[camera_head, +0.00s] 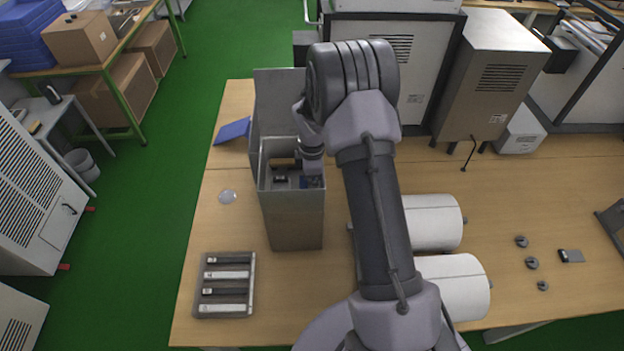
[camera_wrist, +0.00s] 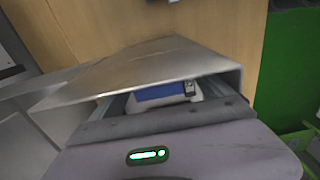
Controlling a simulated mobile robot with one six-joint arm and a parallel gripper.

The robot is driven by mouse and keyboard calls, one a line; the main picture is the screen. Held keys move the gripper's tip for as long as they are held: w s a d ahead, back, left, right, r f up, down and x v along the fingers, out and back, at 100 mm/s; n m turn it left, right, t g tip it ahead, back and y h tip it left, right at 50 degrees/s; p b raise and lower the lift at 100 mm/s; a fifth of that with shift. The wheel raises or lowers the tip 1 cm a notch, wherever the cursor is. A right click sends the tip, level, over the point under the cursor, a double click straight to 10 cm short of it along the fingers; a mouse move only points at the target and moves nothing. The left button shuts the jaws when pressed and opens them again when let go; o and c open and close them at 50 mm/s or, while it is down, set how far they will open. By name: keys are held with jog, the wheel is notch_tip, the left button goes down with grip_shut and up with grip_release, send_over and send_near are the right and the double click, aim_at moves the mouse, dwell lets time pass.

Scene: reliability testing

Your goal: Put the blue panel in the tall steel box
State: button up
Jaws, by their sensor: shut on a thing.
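The tall steel box (camera_head: 295,222) stands open at the top on the wooden table, with a raised steel plate (camera_head: 285,95) at its back. My gripper (camera_head: 298,174) points down into the box mouth. It is shut on a blue panel (camera_head: 313,182), of which only a small part shows inside the box. In the wrist view the blue panel (camera_wrist: 160,92) shows as a strip beside a pale part, below the steel rim (camera_wrist: 150,68). My fingertips and the panel's lower part are hidden. Another flat blue piece (camera_head: 232,130) lies on the table left of the box.
A grey tray (camera_head: 250,257) with several bars is at the front left. Two white cylinders (camera_head: 435,222) lie on the right, partly behind my arm. Small parts (camera_head: 532,263) lie farther right.

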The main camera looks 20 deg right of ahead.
jog(key=o, duration=1.1)
notch_tip(320, 180, up, 17)
jog(key=shift+r+p, duration=0.15)
jog(key=shift+p, duration=0.85)
